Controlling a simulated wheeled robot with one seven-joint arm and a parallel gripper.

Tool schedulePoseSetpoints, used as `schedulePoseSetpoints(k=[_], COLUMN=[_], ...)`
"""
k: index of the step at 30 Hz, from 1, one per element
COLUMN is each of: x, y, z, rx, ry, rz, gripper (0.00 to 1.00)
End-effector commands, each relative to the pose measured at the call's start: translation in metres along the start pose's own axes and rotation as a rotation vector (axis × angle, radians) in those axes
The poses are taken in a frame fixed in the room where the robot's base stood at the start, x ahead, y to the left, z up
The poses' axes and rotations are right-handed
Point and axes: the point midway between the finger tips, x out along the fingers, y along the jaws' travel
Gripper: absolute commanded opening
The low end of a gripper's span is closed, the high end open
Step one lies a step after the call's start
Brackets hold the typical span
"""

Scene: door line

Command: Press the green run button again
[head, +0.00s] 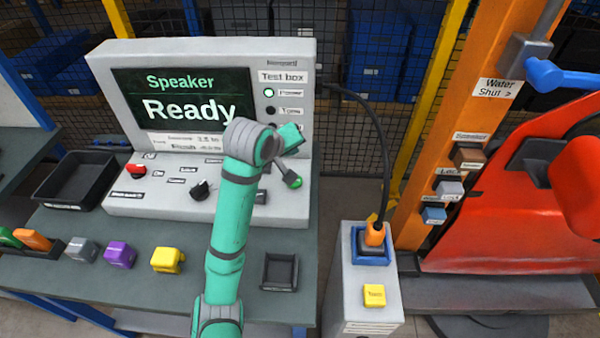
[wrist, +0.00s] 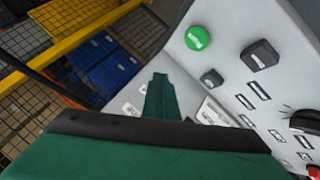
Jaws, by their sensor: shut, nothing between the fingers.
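The green run button (head: 296,182) is at the right end of the test box's sloped control panel. In the wrist view the round green button (wrist: 197,38) shows whole, on the light panel, above and right of the fingers. My gripper (head: 285,172) is shut and empty, close by the button in the head view and partly hiding the panel there. In the wrist view my gripper's fingertips (wrist: 158,80) appear apart from the button; I cannot tell the exact distance. The test box screen (head: 190,97) reads "Speaker" and "Ready", and the Power lamp (head: 269,92) is lit.
A black knob (head: 201,190) and a red button (head: 136,171) are on the same panel. Grey, purple and yellow blocks (head: 167,260) and a small black tray (head: 280,271) are on the bench. A cable runs to an orange plug (head: 375,234) at right.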

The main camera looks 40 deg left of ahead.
Motion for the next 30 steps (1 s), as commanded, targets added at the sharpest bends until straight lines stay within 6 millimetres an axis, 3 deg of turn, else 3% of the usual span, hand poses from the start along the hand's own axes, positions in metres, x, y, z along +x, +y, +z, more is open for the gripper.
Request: schedulePoseSetpoints(k=[11, 24, 30], x=[0.003, 0.036, 0.052], y=[-0.002, -0.034, -0.040], z=[0.003, 0.025, 0.038], rx=[0.000, -0.008, -0.005], ry=[-0.001, 0.002, -0.001], rz=[-0.001, -0.007, -0.001], gripper=[0.00, 0.00, 0.00])
